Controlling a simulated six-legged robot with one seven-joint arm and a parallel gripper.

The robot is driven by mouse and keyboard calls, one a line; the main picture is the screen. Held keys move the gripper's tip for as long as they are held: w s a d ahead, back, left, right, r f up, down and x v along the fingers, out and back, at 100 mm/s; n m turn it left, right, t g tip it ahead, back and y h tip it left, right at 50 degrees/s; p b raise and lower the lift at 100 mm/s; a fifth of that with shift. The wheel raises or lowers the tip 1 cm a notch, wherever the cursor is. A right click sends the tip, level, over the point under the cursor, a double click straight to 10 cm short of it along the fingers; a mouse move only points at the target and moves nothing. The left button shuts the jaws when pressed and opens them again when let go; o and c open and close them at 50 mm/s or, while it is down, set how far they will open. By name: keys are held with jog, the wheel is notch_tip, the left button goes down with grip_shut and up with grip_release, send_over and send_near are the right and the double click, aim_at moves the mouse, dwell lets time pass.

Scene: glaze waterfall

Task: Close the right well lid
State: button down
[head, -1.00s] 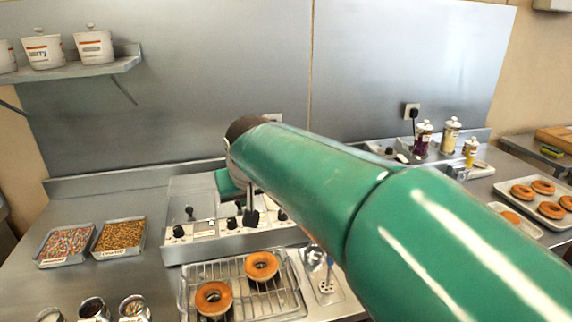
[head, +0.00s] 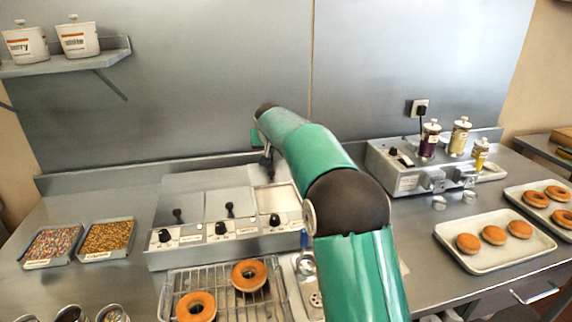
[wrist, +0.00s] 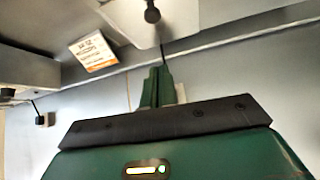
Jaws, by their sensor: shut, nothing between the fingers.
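The glaze warmer's right well (head: 277,198) shows a pale inside in the head view, so it stands open. A black knob (head: 267,163) at its back appears to belong to its raised lid; most of that lid is hard to make out. My gripper (head: 257,138) is above and behind this knob, partly hidden by my arm. In the wrist view my green fingers (wrist: 157,88) are shut and empty. A pale plate with a black knob (wrist: 151,13) shows beyond them, apart from the fingertips.
The left lid (head: 178,194) and middle lid (head: 222,198) lie down with knobs upright. A wire rack (head: 217,275) with two donuts is in front. Sprinkle trays (head: 50,245) lie left. A grey appliance (head: 393,178) and donut tray (head: 480,262) are right. The steel wall is close behind.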

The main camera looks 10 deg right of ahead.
jog(key=x, duration=0.2)
jog(key=shift+w+d+f, duration=0.1)
jog(key=shift+w+d, duration=0.15)
jog(key=shift+w, duration=0.1)
jog(key=shift+w+a+f, duration=0.1)
jog(key=shift+a+f, duration=0.1)
jog(key=shift+a, duration=0.1)
send_over(269, 169)
jog(key=s, duration=0.2)
notch_tip(269, 169, down, 6)
jog(key=shift+d+r, duration=0.1)
jog(key=shift+r, duration=0.05)
jog(key=shift+s+f, duration=0.1)
jog(key=shift+f, duration=0.1)
jog(key=shift+s, duration=0.65)
jog(key=shift+s+f, duration=0.1)
jog(key=shift+s, duration=0.1)
jog(key=shift+s+a, duration=0.2)
jog(key=shift+s, duration=0.5)
jog(key=shift+s+f, duration=0.15)
jog(key=shift+f, duration=0.05)
